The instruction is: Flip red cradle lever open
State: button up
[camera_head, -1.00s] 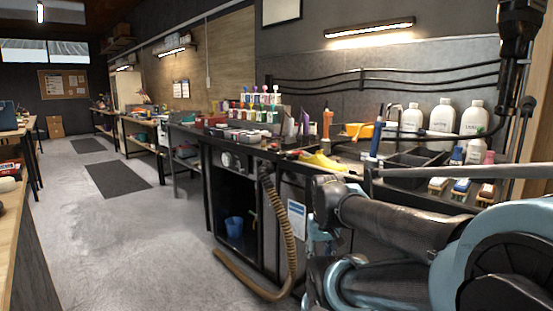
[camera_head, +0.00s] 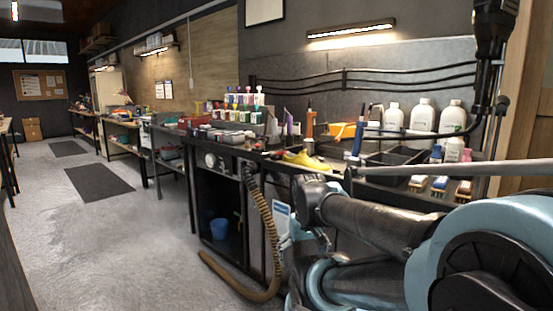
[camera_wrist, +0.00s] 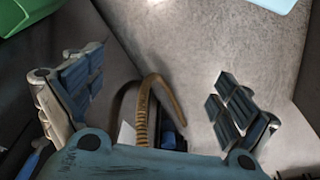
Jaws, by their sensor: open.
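The yellow sneaker (camera_head: 305,161) rests near the front edge of the dark workbench in the head view. I cannot clearly make out a red cradle or its lever; the area around the sneaker is small and partly behind my arm. My gripper (camera_wrist: 160,82) is open in the wrist view, with its two blue-padded fingers wide apart and nothing between the pads. The ribbed brown hose (camera_wrist: 146,112) shows below and between the fingers, at a depth I cannot judge. My gripper is not clearly seen in the head view.
The brown hose (camera_head: 262,225) hangs from the bench front to the floor. A blue bucket (camera_head: 219,229) stands in the open shelf under the bench. White bottles (camera_head: 423,117), brushes (camera_head: 439,183) and a black tray (camera_head: 385,166) occupy the right side. The floor (camera_head: 110,245) at left is clear.

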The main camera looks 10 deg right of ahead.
jog(key=shift+s+r, duration=0.35)
jog(key=shift+r, duration=0.05)
jog(key=c, duration=0.4)
jog(key=w+r+m, duration=0.2)
jog(key=w+r, duration=0.1)
jog(key=w+a+r+m+y, duration=0.1)
jog(key=w+r+m, duration=0.1)
jog(key=shift+w, duration=0.2)
grip_shut()
jog(key=w+r+m+t+y, duration=0.2)
jog(key=w+r+m, duration=0.75)
jog(key=w, duration=0.55)
jog(key=w+d+r+m+t, duration=0.1)
jog(key=w+d+r+m, duration=0.2)
jog(key=w, duration=0.4)
jog(key=w+d+r+m+t+y, duration=0.1)
jog(key=w+d+r+m, duration=0.2)
jog(key=w+d+m, duration=0.2)
jog(key=w+d+r+m+t+y, duration=0.1)
jog(key=w+d+r+m, duration=0.2)
jog(key=w, duration=0.8)
jog(key=shift+w+d+r+m, duration=0.15)
jog(key=shift+d+r+m, duration=0.35)
jog(key=shift+m, duration=0.55)
jog(key=shift+a, duration=0.1)
